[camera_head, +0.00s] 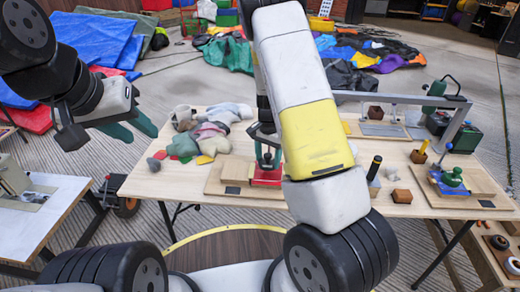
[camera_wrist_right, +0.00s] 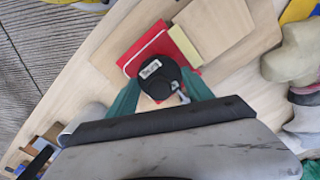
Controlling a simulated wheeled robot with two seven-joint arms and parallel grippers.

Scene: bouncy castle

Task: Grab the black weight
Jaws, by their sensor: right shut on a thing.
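The black weight (camera_wrist_right: 158,77) is round with a small white label on top. In the right wrist view it stands over a red flat piece (camera_wrist_right: 150,45) on a wooden board. My right gripper (camera_wrist_right: 160,92) has its green fingers on either side of the weight and is shut on it. In the head view my right gripper (camera_head: 268,156) is low over the red piece (camera_head: 266,176), and the weight is mostly hidden there. My left gripper (camera_head: 131,128) is raised left of the table, its green fingers apart and empty.
The wooden table (camera_head: 185,183) holds a pile of cloth and stone-like pieces (camera_head: 208,132) left of my right gripper. Right of it are brown blocks (camera_head: 402,196), a blue tool with a green knob (camera_head: 450,180) and a metal frame (camera_head: 400,98). A white-topped table (camera_head: 40,225) stands at left.

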